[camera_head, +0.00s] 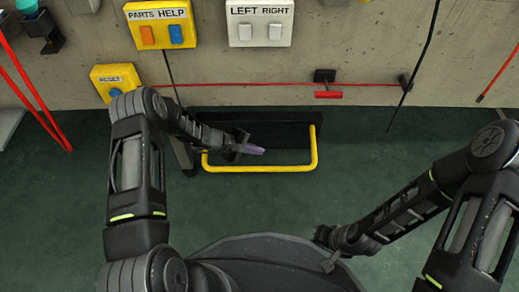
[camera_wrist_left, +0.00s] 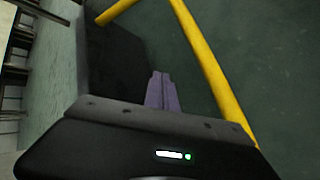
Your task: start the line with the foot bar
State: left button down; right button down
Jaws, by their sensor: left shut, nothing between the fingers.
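The foot bar (camera_head: 312,160) is a yellow U-shaped bar low at the base of the wall, in front of a dark housing (camera_head: 275,133). In the left wrist view the yellow bar (camera_wrist_left: 207,67) runs along the right of the fingers. My left gripper (camera_head: 258,150) is shut and empty, its purple fingertips inside the bar's outline as the head camera sees it. In the left wrist view the shut fingers (camera_wrist_left: 162,92) appear apart from the bar; their exact height relative to it is unclear. My right gripper (camera_head: 328,240) is low at the right, its fingers not clearly visible.
On the wall are a yellow PARTS HELP box (camera_head: 161,14), a white LEFT RIGHT box (camera_head: 260,10) and a yellow RESET box (camera_head: 103,72). A red pull cord (camera_head: 370,85) crosses the wall above the bar. The green floor (camera_head: 370,170) right of the bar is clear.

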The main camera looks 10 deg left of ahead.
pick_arm(q)
jog(key=r+p, duration=0.1)
jog(key=r, duration=0.1)
jog(key=s+r+p, duration=0.1)
jog(key=r+p, duration=0.1)
jog(key=shift+d+r, duration=0.1)
jog(key=shift+r, duration=0.05)
jog(key=shift+r, duration=0.1)
dwell(0.5)
jog(key=r+p, duration=0.1)
jog(key=r, duration=0.1)
jog(key=s+r+p, duration=0.1)
jog(key=r+p, duration=0.1)
jog(key=shift+s+d+r, duration=0.15)
jog(key=shift+r, duration=0.15)
dwell(0.5)
